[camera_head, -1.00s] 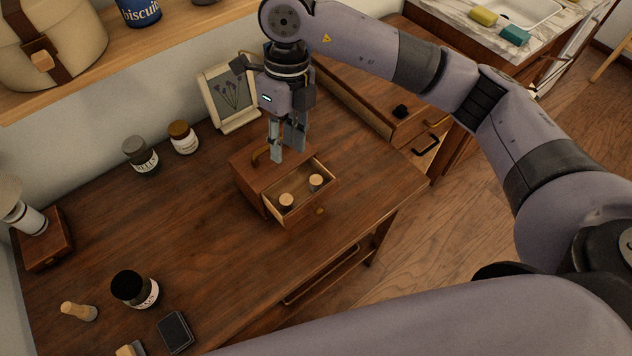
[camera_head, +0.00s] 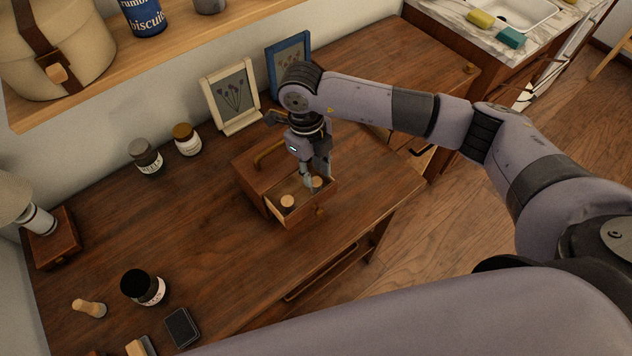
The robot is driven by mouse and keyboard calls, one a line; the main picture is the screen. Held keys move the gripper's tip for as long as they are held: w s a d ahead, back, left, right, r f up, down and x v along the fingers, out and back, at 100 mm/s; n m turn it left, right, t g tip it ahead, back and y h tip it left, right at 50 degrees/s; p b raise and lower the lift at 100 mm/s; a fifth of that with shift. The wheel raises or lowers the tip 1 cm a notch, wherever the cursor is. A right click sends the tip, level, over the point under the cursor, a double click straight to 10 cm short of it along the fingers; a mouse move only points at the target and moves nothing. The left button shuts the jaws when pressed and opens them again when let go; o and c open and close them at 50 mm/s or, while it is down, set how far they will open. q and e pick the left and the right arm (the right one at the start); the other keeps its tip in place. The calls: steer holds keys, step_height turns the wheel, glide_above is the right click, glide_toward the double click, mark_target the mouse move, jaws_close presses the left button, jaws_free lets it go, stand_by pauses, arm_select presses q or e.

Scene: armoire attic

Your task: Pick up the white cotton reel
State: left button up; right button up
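A small wooden box (camera_head: 252,181) on the table has its drawer (camera_head: 297,220) pulled out toward the front. Two reels with tan tops stand upright in the drawer: a front-left reel (camera_head: 288,204) and a back-right reel (camera_head: 316,183). Their thread is small and shaded, so I cannot tell which one is white. My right gripper (camera_head: 316,178) points down into the drawer, its fingers apart on either side of the back-right reel. I cannot see whether they touch it. The front-left reel stands clear of the fingers. My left gripper is out of view.
A picture frame (camera_head: 232,98) and a blue frame (camera_head: 288,62) stand behind the box. Two jars (camera_head: 146,157) (camera_head: 187,140) are at the back left. A dark jar (camera_head: 142,288) and a wooden peg (camera_head: 89,308) are at the front left. The table left of the box is clear.

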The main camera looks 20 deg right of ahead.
mark_target(316, 181)
steer(key=f+p, duration=0.1)
steer(key=f, duration=0.1)
steer(key=f+p, duration=0.1)
steer(key=f, duration=0.1)
steer(key=shift+s+d+f, duration=0.15)
steer(key=shift+s+f, duration=0.05)
steer(key=shift+f, duration=0.35)
steer(key=shift+c, duration=0.5)
steer(key=c, duration=0.3)
steer(key=shift+r, duration=0.1)
steer(key=shift+c, duration=0.2)
